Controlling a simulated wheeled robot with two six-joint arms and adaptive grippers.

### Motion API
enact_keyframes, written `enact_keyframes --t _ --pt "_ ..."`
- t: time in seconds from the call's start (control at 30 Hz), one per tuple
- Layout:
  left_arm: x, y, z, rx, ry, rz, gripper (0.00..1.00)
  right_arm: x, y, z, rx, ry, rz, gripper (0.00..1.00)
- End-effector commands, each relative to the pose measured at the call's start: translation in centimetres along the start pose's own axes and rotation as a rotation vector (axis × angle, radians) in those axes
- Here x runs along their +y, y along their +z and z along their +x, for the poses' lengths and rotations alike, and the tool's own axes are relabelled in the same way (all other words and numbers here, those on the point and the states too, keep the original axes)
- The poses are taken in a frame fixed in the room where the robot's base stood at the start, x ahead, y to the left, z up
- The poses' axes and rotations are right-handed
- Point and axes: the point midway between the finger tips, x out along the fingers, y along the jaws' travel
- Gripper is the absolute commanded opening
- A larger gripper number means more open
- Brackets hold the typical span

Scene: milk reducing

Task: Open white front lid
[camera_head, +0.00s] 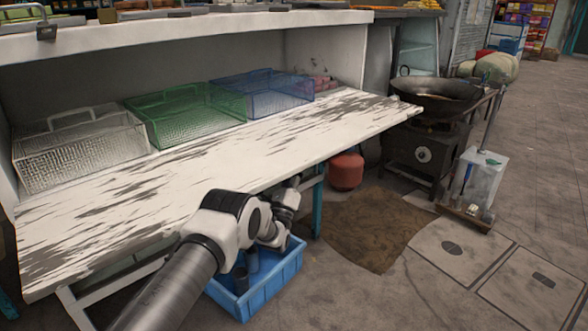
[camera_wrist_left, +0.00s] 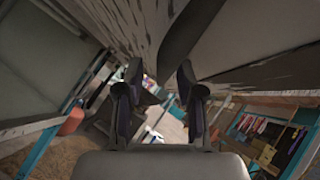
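A white wire basket (camera_head: 80,150) with a raised handle sits at the left end of the worn white table, and its lid looks shut. A green wire basket (camera_head: 185,115) and a blue one (camera_head: 262,93) stand to its right. My left arm reaches in from the bottom, with its wrist bent near the table's front edge, well to the right of the white basket. In the left wrist view my left gripper (camera_wrist_left: 160,92) has its two fingers apart with nothing between them. My right gripper is in neither view. The white basket is not recognisable in the wrist view.
The white table (camera_head: 230,155) has clear room in front of the baskets, with a shelf (camera_head: 180,30) above. A blue crate (camera_head: 275,280) lies on the floor below my left wrist. A red canister (camera_head: 346,171) and a wok (camera_head: 435,98) are to the right.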

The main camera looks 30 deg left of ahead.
Motion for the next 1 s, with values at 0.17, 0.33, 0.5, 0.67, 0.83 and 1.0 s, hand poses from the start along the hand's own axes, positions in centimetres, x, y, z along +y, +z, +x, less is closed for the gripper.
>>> enact_keyframes --t 0.17,0.33,0.5,0.67,0.83,1.0 --pt "0.0 0.1 -0.3 -0.001 0.001 0.0 0.37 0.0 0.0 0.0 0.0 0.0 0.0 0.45" --pt "0.1 0.0 -3.1 0.001 0.003 0.0 0.37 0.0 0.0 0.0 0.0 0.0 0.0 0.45" --pt "0.0 -0.1 -7.6 0.003 0.003 0.0 0.37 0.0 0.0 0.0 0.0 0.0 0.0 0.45" --pt "0.0 -0.2 -10.9 0.003 0.002 0.0 0.37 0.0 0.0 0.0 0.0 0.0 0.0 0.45" --pt "-0.1 -0.1 -12.0 0.001 -0.001 -0.001 0.37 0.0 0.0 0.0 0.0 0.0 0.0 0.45" --pt "-0.1 -0.1 -12.0 0.0 -0.001 -0.001 0.37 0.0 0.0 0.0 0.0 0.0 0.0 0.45"
